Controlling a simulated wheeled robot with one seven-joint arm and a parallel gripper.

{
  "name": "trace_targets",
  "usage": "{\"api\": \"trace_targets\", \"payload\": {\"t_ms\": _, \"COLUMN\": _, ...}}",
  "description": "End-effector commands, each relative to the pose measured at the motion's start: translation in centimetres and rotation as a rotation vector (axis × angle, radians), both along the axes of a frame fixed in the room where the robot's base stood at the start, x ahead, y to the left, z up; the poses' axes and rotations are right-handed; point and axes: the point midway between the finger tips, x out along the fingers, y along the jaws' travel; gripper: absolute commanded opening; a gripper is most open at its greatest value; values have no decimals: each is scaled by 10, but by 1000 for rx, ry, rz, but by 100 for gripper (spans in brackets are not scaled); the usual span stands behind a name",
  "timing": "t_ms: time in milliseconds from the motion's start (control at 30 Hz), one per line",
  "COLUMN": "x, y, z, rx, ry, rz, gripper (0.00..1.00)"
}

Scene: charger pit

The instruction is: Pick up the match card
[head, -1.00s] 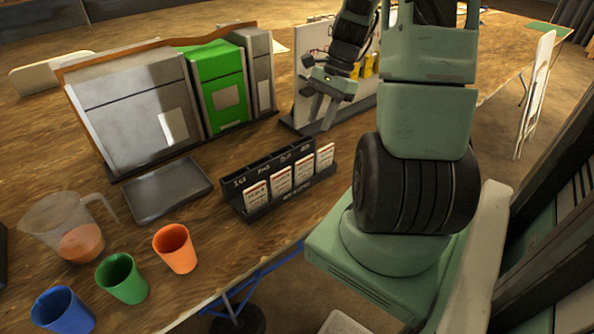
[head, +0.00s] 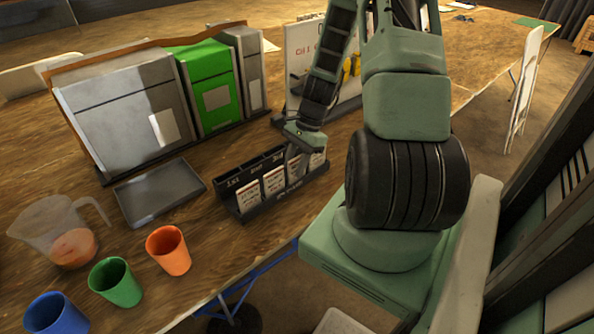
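A black card rack (head: 287,197) stands near the table's front edge, with several white cards with red print upright in its slots. The leftmost card (head: 251,194) and the one beside it (head: 274,181) show clearly. A third card (head: 295,174) is partly behind my gripper, and the rightmost card (head: 318,159) shows at its right. My gripper (head: 301,163) points down at the right part of the rack, its fingers overlapping the third and rightmost cards. I cannot tell whether it touches a card, or whether it is open or shut. The print is too small to read.
A dark tray (head: 160,192) lies left of the rack. Orange (head: 168,250), green (head: 115,282) and blue (head: 56,314) cups and a jug (head: 50,225) stand front left. Grey and green boxes (head: 209,90) and a white board (head: 298,60) stand behind.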

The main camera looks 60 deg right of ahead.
Motion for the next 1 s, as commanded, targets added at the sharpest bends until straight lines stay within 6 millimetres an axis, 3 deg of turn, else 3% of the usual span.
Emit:
{"api": "trace_targets", "payload": {"t_ms": 267, "x": 0, "y": 2, "z": -4, "rx": -1, "ry": -1, "rz": 0, "gripper": 33}}
{"api": "trace_targets", "payload": {"t_ms": 400, "x": 0, "y": 2, "z": -4, "rx": -1, "ry": -1, "rz": 0, "gripper": 0}}
{"api": "trace_targets", "payload": {"t_ms": 800, "x": 1, "y": 1, "z": -2, "rx": -1, "ry": -1, "rz": 0, "gripper": 0}}
{"api": "trace_targets", "payload": {"t_ms": 1000, "x": 1, "y": 1, "z": 11, "rx": -3, "ry": -1, "rz": 0, "gripper": 0}}
